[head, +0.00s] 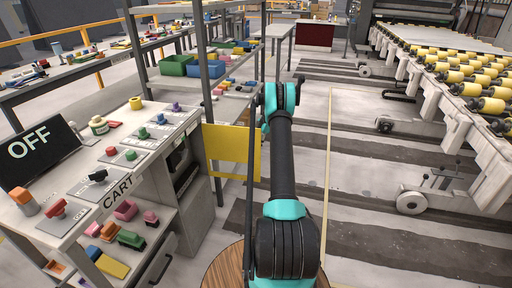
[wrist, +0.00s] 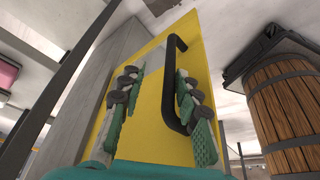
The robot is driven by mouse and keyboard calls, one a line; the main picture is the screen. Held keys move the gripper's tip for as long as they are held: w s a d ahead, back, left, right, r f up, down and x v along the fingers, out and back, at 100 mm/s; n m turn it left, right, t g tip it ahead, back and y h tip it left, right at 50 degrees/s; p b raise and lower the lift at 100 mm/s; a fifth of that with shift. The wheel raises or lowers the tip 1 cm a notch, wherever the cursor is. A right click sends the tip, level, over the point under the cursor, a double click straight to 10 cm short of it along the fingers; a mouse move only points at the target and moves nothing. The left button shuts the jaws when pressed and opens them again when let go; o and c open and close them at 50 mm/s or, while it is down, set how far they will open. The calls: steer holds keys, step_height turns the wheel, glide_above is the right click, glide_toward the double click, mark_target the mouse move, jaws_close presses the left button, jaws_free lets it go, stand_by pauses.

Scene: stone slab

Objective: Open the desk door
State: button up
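The desk door is a flat yellow panel (head: 228,150) at the right end of the desk in the head view. It stands out from the desk's side, and a dark recess shows in the desk to its left. In the wrist view the yellow door (wrist: 155,130) fills the middle, with a black bar handle (wrist: 171,90) on it. My gripper (wrist: 157,85) is open, its two green-padded fingers spread in front of the door. The handle appears between the fingers, closer to the right one, which partly overlaps it. I cannot tell whether they touch. The fingers are not clear in the head view.
The desk top (head: 108,195) holds several coloured items and an OFF sign (head: 38,152). A wooden barrel (wrist: 285,110) stands to the right of the door in the wrist view. A roller conveyor (head: 460,85) is at the far right. Floor between is mostly open.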

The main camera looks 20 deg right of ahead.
steer(key=v, duration=1.2)
steer(key=shift+s+a, duration=0.1)
